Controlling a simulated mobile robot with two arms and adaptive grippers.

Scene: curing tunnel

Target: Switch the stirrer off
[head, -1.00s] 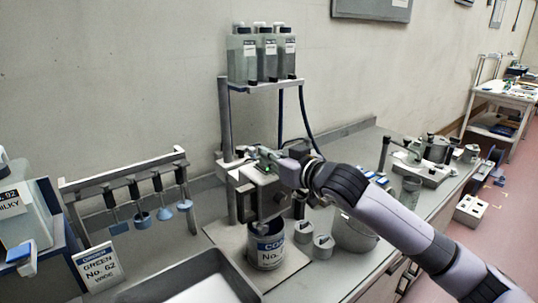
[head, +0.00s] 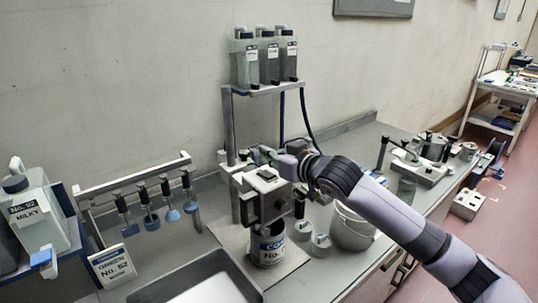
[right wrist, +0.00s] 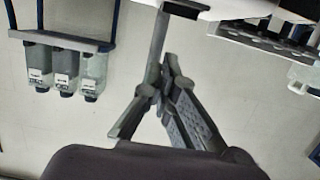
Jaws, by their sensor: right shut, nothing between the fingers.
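The stirrer (head: 262,186) is a grey boxy head with a pale top and a small dark part on it, held on a metal stand. Its lower part reaches down over an open labelled can (head: 266,250). My right gripper (head: 262,154) is shut and empty, just behind and above the stirrer's top; I cannot tell whether it touches anything. In the right wrist view its fingers (right wrist: 168,62) are closed together beside a grey post. Part of the fingers is hard to make out in the head view. My left gripper is not in view.
Several bottles (head: 268,60) stand on a shelf above the stirrer. A rack (head: 135,185) of hanging tools is at the left, with a tray (head: 190,285) in front. A bucket (head: 352,230) and small pots (head: 321,245) stand right of the can.

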